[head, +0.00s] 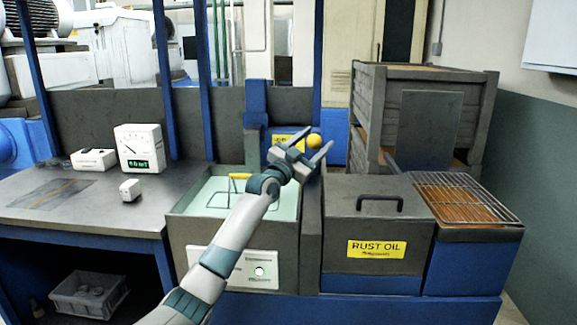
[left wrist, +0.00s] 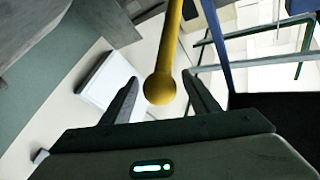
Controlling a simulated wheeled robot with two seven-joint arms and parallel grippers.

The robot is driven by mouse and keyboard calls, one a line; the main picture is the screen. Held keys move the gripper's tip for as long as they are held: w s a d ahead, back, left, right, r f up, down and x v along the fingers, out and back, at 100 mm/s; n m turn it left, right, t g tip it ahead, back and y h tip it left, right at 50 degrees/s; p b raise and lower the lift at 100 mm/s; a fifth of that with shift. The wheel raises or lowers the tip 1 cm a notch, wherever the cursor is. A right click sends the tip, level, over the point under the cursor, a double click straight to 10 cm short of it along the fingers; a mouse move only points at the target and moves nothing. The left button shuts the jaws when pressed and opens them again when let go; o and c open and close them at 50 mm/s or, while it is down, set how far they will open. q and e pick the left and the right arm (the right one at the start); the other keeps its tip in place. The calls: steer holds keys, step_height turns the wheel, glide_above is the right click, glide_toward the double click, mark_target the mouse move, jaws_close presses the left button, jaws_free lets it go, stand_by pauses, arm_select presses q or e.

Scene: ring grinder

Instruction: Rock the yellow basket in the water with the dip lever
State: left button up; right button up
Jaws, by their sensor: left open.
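The dip lever ends in a yellow ball knob (head: 314,141), in front of the blue column behind the tank. In the left wrist view the knob (left wrist: 159,89) and its yellow rod stand between my two fingers, with a gap on each side. My left gripper (head: 312,156) is open around or just short of the knob; the exact depth is unclear. The yellow basket's handle (head: 240,177) shows above the pale water in the dip tank (head: 190,232), with a dark wire frame below it. My arm hides part of the tank. My right gripper is not in view.
Right of the tank stands a lidded box marked RUST OIL (head: 376,249), then a wire rack (head: 466,198). A bench (head: 100,211) on the left holds a gauge (head: 140,148) and small white devices. Blue posts rise behind the bench.

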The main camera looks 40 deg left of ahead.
arm_select(q)
steer(key=b+v, duration=0.1)
steer(key=v, duration=1.2)
steer(key=shift+s, duration=0.3)
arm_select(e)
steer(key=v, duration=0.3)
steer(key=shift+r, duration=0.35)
arm_select(q)
steer(key=shift+f, duration=0.15)
